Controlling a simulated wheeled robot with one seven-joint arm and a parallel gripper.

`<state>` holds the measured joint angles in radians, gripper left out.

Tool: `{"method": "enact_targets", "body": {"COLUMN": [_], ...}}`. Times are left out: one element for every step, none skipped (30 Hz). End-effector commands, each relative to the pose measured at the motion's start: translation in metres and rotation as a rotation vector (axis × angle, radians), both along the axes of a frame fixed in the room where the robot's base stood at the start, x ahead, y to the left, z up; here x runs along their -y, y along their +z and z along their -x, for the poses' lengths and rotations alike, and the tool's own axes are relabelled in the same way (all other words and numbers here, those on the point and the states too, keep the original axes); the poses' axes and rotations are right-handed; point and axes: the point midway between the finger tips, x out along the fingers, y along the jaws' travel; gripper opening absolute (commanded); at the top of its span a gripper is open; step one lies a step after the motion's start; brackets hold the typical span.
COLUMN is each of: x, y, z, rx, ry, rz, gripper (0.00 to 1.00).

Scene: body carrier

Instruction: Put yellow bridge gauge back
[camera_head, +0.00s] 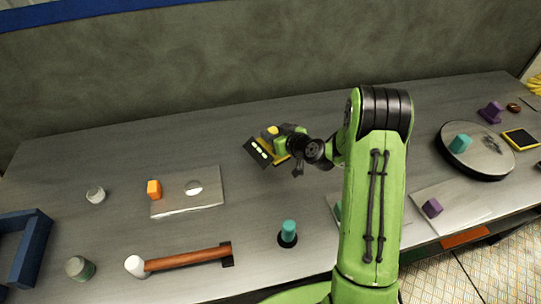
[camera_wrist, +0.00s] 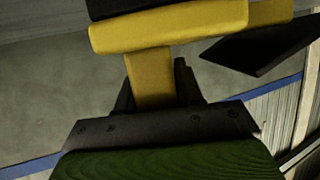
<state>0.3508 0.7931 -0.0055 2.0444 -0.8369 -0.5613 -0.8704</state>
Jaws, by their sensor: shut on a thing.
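The yellow bridge gauge (camera_wrist: 170,28) fills the upper part of the wrist view, with a broad bar on a narrower stem. My gripper (camera_wrist: 155,85) is shut on the stem, one dark finger at each side. In the head view, my gripper (camera_head: 287,146) is over the back middle of the bench, and some yellow of the gauge (camera_head: 272,131) shows beside it. A dark plate with pale dots (camera_head: 258,152) is right by it, tilted; whether it belongs to the gauge is unclear. My gripper hides part of the gauge.
On the bench (camera_head: 110,140) at left are a pale plate (camera_head: 208,200) with an orange block (camera_head: 153,189), a hammer (camera_head: 190,257) and a blue frame (camera_head: 35,250). A teal peg (camera_head: 288,231) stands in front. A black turntable (camera_head: 490,165) and yellow-black tray (camera_head: 520,138) are right.

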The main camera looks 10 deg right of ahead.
Motion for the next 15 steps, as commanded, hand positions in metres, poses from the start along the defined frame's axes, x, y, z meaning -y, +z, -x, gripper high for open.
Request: {"method": "enact_targets", "body": {"x": [0.000,0.000,0.000,0.000,0.000,0.000,0.000,0.000,0.000,0.000,0.000,0.000,0.000,0.000,0.000], "y": [-0.014,-0.020,-0.026,-0.029,-0.034,-0.042,-0.049,-0.054,-0.061,-0.064,-0.067,-0.069,-0.069,-0.068,-0.068], "z": [0.000,0.000,0.000,0.000,0.000,0.000,0.001,0.000,0.000,0.000,0.000,0.000,0.000,0.000,0.000], "rx": [-0.003,-0.003,-0.002,0.000,-0.002,-0.002,-0.003,-0.002,-0.001,0.000,0.000,0.002,0.002,0.003,0.003], "ry": [-0.001,-0.001,0.000,-0.001,-0.001,0.000,-0.001,0.000,-0.001,0.000,0.001,0.001,0.000,0.000,0.000], "rz": [-0.004,-0.004,-0.003,-0.003,-0.004,-0.003,-0.003,-0.003,-0.004,-0.003,-0.002,-0.001,-0.001,-0.001,0.000], "gripper": [0.00,0.00,0.00,0.00,0.00,0.00,0.00,0.00,0.00,0.00,0.00,0.00,0.00,0.00,0.00]}}
